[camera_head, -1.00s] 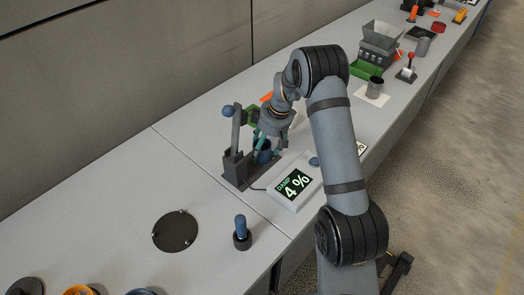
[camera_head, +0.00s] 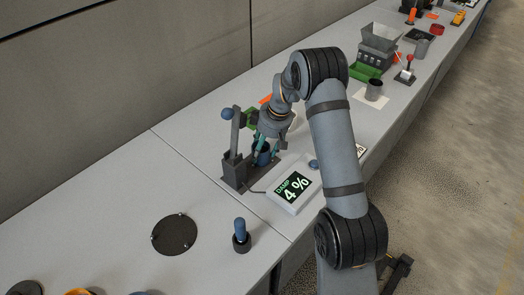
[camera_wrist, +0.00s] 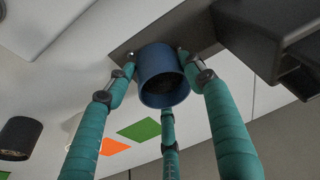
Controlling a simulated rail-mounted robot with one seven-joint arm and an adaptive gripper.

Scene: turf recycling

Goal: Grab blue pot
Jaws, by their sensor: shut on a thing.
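The blue pot (camera_wrist: 163,76) is a small, round, open cup with a dark inside. In the wrist view it sits between the teal fingers of my gripper (camera_wrist: 164,88), which are closed around its sides. In the head view the pot (camera_head: 262,158) is partly hidden by my gripper (camera_head: 264,146). It is at the dark press-like stand (camera_head: 234,172), whose dark base plate (camera_wrist: 150,38) shows next to the pot in the wrist view. I cannot tell whether the pot still touches the base.
A display box (camera_head: 293,186) reading "DAMP 4 %" stands close in front of the stand. A blue-handled tool (camera_head: 240,234) and a dark round plate (camera_head: 175,234) are nearer on the bench. A hopper machine (camera_head: 378,48) and a dark cup (camera_head: 374,88) stand farther back.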

